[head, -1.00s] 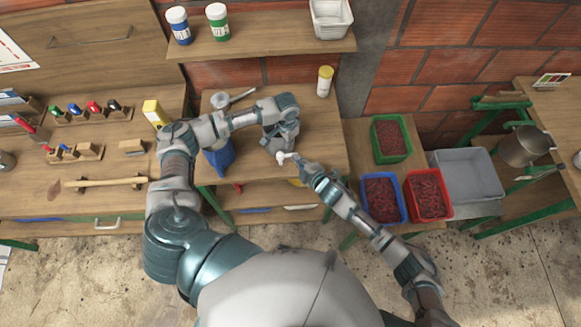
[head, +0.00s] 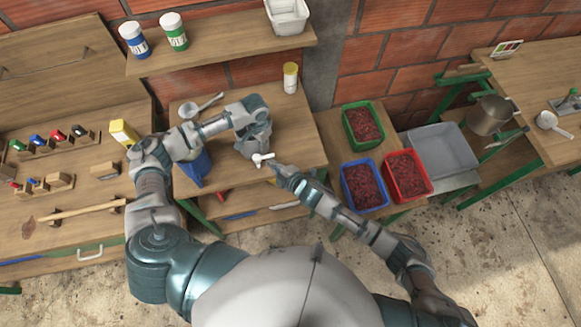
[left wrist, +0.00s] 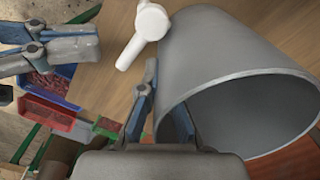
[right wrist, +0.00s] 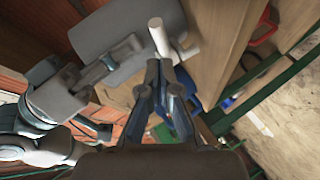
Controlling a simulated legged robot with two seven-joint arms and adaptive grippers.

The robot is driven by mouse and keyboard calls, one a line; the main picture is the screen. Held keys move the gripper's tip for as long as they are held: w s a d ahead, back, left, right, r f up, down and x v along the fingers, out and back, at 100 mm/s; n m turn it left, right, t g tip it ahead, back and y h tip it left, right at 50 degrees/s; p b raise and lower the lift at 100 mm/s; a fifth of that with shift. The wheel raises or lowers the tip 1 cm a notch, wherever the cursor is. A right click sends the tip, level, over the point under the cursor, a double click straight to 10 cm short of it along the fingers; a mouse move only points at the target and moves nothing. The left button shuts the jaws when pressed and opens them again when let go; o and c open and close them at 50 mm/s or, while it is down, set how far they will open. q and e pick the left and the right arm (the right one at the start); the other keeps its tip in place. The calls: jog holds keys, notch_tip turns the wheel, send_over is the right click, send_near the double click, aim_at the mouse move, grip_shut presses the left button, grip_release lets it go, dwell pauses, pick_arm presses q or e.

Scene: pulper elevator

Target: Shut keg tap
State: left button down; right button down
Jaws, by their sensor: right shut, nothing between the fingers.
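The keg (head: 252,144) is a grey metal cylinder on the middle table. Its open end and rim show in the left wrist view (left wrist: 232,85), and it is grey behind the fingers in the right wrist view (right wrist: 130,30). A white tap (head: 262,158) sticks out of its near side, its handle pointing away from the keg in the left wrist view (left wrist: 150,22). My left gripper (left wrist: 160,95) is closed over the keg's rim with the wall between its fingers; one fingertip is hidden inside. My right gripper (right wrist: 160,65) is shut and empty, close to the tap (right wrist: 158,38); contact is unclear.
A blue container (head: 194,165) and a white scoop (head: 203,106) stand left of the keg. A yellow-capped jar (head: 290,78) is behind it. Green (head: 362,126), blue (head: 364,186) and red (head: 408,176) crates of red fruit stand on the right. The table's front edge is close to the tap.

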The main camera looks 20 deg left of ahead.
jog(key=s+d+r, duration=0.2)
jog(key=d+r, duration=0.2)
jog(key=d, duration=0.6)
jog(key=shift+s+r, duration=0.2)
jog(key=shift+r, duration=0.1)
jog(key=shift+a, duration=0.1)
pick_arm(q)
jog(key=c, duration=1.2)
grip_release()
jog(key=shift+w, duration=0.1)
jog(key=shift+c, duration=0.2)
notch_tip(320, 180, up, 12)
jog(key=shift+f, duration=0.15)
